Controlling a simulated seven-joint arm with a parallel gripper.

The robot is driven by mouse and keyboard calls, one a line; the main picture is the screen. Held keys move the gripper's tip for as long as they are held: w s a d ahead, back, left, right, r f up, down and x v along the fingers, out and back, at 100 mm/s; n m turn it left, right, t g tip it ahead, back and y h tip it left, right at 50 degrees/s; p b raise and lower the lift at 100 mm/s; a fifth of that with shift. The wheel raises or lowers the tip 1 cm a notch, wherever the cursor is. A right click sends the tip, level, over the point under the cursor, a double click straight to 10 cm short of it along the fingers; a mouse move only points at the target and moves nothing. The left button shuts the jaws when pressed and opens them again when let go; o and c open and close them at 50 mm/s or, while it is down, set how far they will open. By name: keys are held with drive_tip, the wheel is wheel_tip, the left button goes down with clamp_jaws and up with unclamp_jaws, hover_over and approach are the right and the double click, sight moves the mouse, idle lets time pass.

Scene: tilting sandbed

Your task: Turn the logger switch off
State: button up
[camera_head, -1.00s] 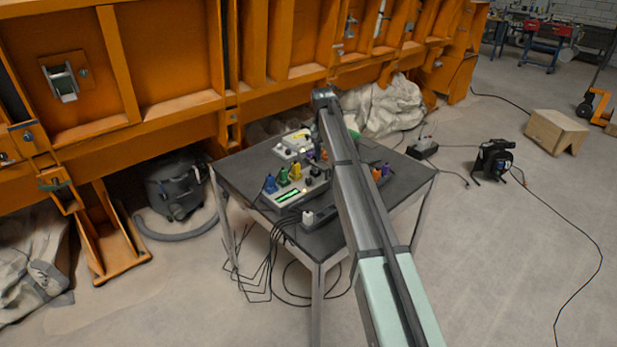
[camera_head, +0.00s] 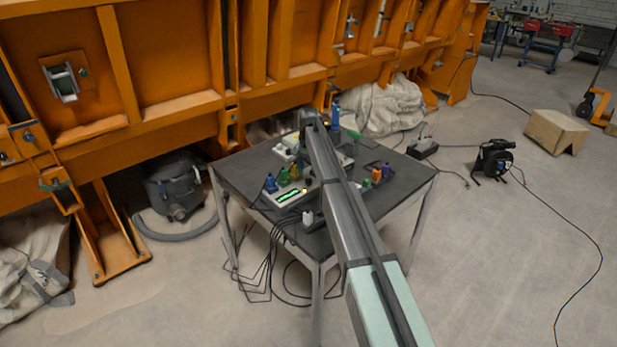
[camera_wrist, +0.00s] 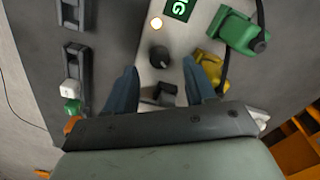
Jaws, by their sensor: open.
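The logger (camera_head: 291,196) is a pale box on the dark table, with a lit green display; my arm covers part of it. In the wrist view its pale panel (camera_wrist: 148,38) shows a round black knob (camera_wrist: 159,57), a lit lamp (camera_wrist: 156,23) and part of the green display (camera_wrist: 180,8). A small black block, apparently the switch (camera_wrist: 166,93), sits below the knob. My gripper (camera_wrist: 160,78) is open over the panel, one blue finger on each side of this block. I cannot tell its on/off position or whether a finger touches it.
A green plug (camera_wrist: 236,32) and a yellow plug (camera_wrist: 211,66) stand close to the right finger, with a black cable beside them. A dark strip with white and green plugs (camera_wrist: 72,90) lies left. The table (camera_head: 238,168) has bare room at its left.

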sight(308, 179)
drive_tip(key=shift+f, duration=1.75)
clamp_jaws()
